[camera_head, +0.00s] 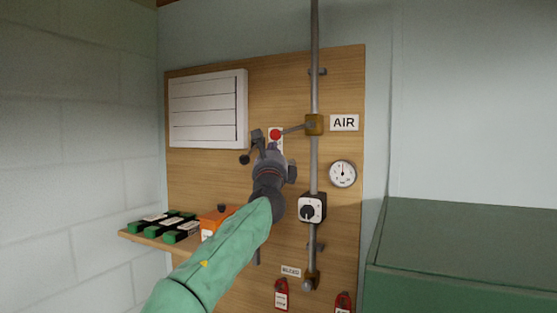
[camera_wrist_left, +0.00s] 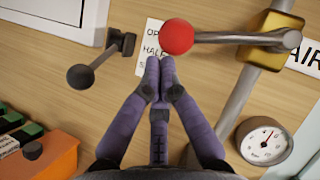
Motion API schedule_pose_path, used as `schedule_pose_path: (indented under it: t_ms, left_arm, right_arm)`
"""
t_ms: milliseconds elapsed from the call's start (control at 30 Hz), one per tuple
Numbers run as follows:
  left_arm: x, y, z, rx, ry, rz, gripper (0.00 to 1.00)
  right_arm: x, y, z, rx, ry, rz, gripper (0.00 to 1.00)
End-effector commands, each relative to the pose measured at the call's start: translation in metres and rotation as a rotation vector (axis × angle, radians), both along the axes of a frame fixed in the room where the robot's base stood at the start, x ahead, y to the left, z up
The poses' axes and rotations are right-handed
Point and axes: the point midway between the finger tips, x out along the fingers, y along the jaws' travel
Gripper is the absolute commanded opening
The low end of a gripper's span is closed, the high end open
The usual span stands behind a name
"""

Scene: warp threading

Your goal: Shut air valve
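The air valve has a brass body (camera_head: 314,124) on a vertical grey pipe beside the AIR label. Its lever (camera_head: 293,129) points left, nearly level, and ends in a red ball knob (camera_head: 275,134). In the left wrist view the red knob (camera_wrist_left: 177,36), lever (camera_wrist_left: 225,37) and brass body (camera_wrist_left: 272,42) show clearly. My left gripper (camera_wrist_left: 160,62) has its purple fingertips together, with nothing visible between them. The tips appear just below the red knob; whether they touch it I cannot tell. In the head view the gripper (camera_head: 262,146) is at the knob's lower left. My right gripper is not seen.
A dark-knobbed lever (camera_wrist_left: 80,76) sticks out left of my left gripper. A gauge (camera_head: 342,174) and rotary switch (camera_head: 312,209) lie lower right. A shelf (camera_head: 150,240) holds green-ended boxes and an orange box (camera_head: 214,218). A green cabinet (camera_head: 470,245) stands at right.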

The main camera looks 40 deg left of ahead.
Motion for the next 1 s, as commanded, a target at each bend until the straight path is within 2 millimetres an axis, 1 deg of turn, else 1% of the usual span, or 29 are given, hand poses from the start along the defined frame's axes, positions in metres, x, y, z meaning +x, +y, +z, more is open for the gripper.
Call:
schedule_pose_path:
  t_ms: [100, 433, 1000]
  left_arm:
    - [-0.002, 0.004, 0.009, -0.003, -0.005, 0.0, 0.0]
    - [-0.003, 0.011, 0.023, -0.004, -0.004, 0.0, 0.0]
    - [-0.003, 0.012, 0.025, -0.006, -0.002, -0.001, 0.0]
  right_arm:
    - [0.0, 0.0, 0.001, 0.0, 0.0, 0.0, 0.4]
    - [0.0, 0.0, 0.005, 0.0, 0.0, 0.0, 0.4]
    - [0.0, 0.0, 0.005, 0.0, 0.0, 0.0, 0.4]
